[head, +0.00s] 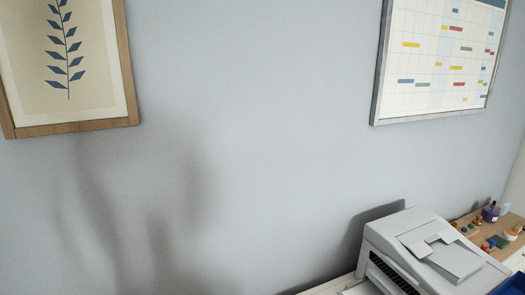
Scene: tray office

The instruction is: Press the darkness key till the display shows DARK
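A light grey machine (425,250), which looks like a printer or copier, stands at the bottom right of the head view, cut off by the lower edge. Its top has a raised lid section, and a dark slotted opening (390,275) shows on its left side. I cannot make out a darkness key or a display on it. My gripper is not in view.
A wooden surface (470,222) right of the machine holds several small coloured items, including a purple bottle (490,213). A blue container (512,285) shows at the bottom right corner. A framed leaf print (68,60) and a planner board (435,60) hang on the grey wall.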

